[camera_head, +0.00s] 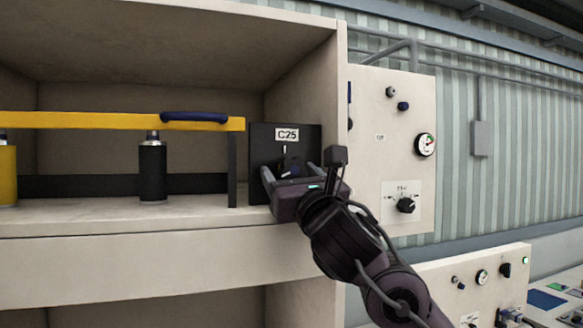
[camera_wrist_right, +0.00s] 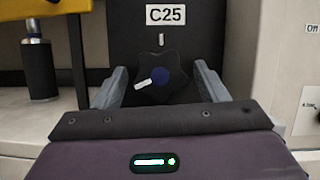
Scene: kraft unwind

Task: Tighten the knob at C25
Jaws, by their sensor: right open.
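The C25 knob (camera_wrist_right: 172,92) is a dark, lobed star knob with a blue centre and a white mark pointing to the lower left. It sits on a black panel (camera_head: 307,137) with a white C25 label (camera_head: 287,134), inside a cream shelf. In the head view the knob (camera_head: 289,166) is partly hidden by my right gripper. My right gripper (camera_head: 294,172) is in front of the panel, and it also shows in the wrist view (camera_wrist_right: 160,84). Its fingers are open, one on each side of the knob, with gaps visible. My left gripper is not in view.
A yellow bar (camera_head: 90,121) with a blue grip (camera_head: 195,117) runs left of the panel, above a black cylinder (camera_head: 152,170). The shelf side wall (camera_head: 338,120) and a cream control panel (camera_head: 375,110) stand to the right. The shelf front (camera_head: 120,262) lies below.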

